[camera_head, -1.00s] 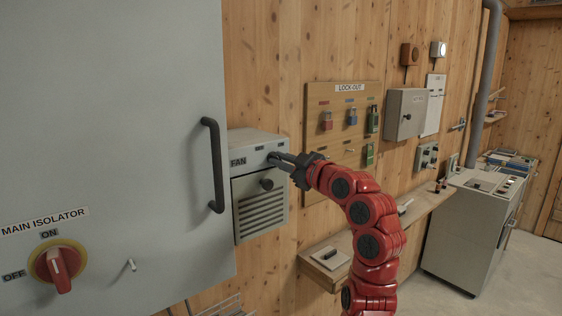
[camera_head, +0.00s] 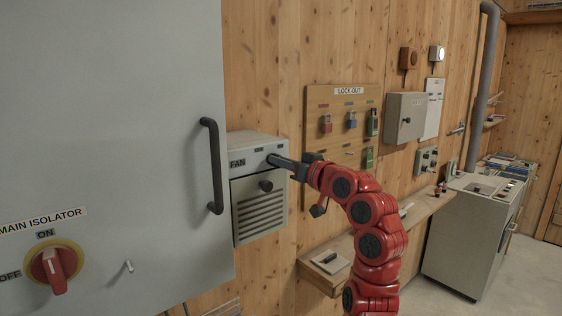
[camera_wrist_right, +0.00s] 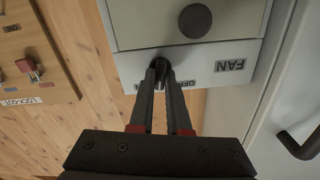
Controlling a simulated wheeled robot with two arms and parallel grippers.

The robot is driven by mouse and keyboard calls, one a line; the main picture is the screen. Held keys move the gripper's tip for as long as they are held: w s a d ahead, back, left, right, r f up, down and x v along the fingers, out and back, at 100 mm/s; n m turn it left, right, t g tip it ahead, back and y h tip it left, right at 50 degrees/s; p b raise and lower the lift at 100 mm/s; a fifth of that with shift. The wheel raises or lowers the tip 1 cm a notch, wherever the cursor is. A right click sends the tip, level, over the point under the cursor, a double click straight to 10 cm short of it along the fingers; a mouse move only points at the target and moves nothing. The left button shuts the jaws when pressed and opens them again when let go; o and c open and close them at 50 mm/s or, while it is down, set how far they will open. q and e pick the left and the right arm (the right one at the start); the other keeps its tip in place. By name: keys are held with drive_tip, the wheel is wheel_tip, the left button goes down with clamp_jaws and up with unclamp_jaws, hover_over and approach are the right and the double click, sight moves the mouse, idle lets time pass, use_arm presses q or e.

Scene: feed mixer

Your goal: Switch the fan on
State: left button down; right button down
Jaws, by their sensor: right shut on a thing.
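The fan box (camera_head: 259,147) is a grey wall unit with a FAN label, a round black knob (camera_head: 266,186) on its lower front and louvres below. My right gripper (camera_head: 273,160) reaches the box from the right and is shut on the switch. The right wrist view, upside down, shows the two fingers (camera_wrist_right: 160,76) either side of the switch. The fingertips largely hide the switch in the head view, and I cannot tell its exact setting. My left gripper is out of view.
A large grey cabinet (camera_head: 110,110) with a black handle (camera_head: 213,165) and a red main isolator (camera_head: 54,268) stands close left of the fan box. Right are the lock-out board (camera_head: 340,100), a wooden shelf (camera_head: 400,228) and a grey console (camera_head: 463,240).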

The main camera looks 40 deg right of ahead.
drive_tip(key=shift+d+m+p, duration=0.1)
drive_tip(key=shift+m+p, duration=0.75)
drive_tip(key=shift+m, duration=1.45)
drive_tip(key=c, duration=0.9)
unclamp_jaws()
drive_tip(key=s+b, duration=0.1)
drive_tip(key=s, duration=0.4)
drive_tip(key=s+d+b, duration=0.1)
drive_tip(key=s+b, duration=0.1)
drive_tip(key=s, duration=0.4)
drive_tip(key=s+b, duration=0.2)
drive_tip(key=s, duration=0.4)
drive_tip(key=shift+s+d, duration=0.15)
drive_tip(key=shift+s, duration=0.05)
